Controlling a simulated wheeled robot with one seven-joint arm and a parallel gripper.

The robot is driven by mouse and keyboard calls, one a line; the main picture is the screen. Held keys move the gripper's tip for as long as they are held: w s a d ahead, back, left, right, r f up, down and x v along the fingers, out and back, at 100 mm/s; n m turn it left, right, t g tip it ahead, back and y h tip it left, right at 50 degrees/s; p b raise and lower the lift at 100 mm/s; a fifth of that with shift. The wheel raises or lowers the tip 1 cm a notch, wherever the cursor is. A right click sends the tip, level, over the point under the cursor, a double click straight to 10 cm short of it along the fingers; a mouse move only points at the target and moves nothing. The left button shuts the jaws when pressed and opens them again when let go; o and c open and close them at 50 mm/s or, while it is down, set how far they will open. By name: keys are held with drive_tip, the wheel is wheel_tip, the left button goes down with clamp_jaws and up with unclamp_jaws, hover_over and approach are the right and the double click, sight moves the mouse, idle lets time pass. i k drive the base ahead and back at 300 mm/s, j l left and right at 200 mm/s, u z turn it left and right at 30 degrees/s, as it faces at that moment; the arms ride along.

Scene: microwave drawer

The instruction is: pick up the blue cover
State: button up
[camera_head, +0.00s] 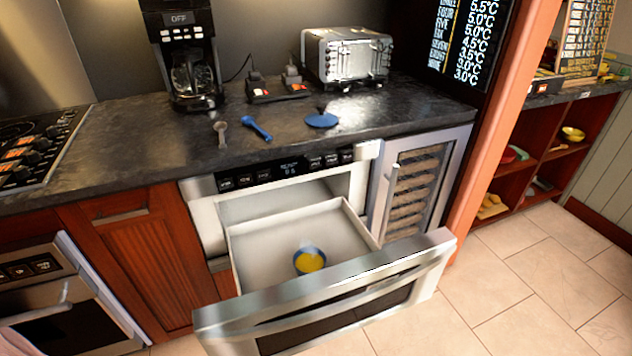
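The blue cover (323,121) is a small round blue disc with a dark knob-like bit at its upper edge. It lies on the dark countertop (370,120), in front of the toaster. Nothing is on top of it. The microwave drawer (262,246) below the counter is pulled open. In it stands a small blue bowl (298,266) with yellow contents, uncovered. My gripper is not in view.
A blue utensil (257,129) and a grey spoon (221,136) lie left of the cover. A coffee maker (186,55), a toaster (347,58) and two small dark items with red parts stand behind. The open drawer front (330,300) juts out. Floor is clear at right.

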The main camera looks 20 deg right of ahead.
sight(321, 118)
drive_tip(key=i+l, duration=1.1)
drive_tip(key=l, duration=0.25)
drive_tip(key=i+l, duration=0.5)
drive_tip(key=l, duration=0.15)
drive_tip(key=i+u, duration=0.05)
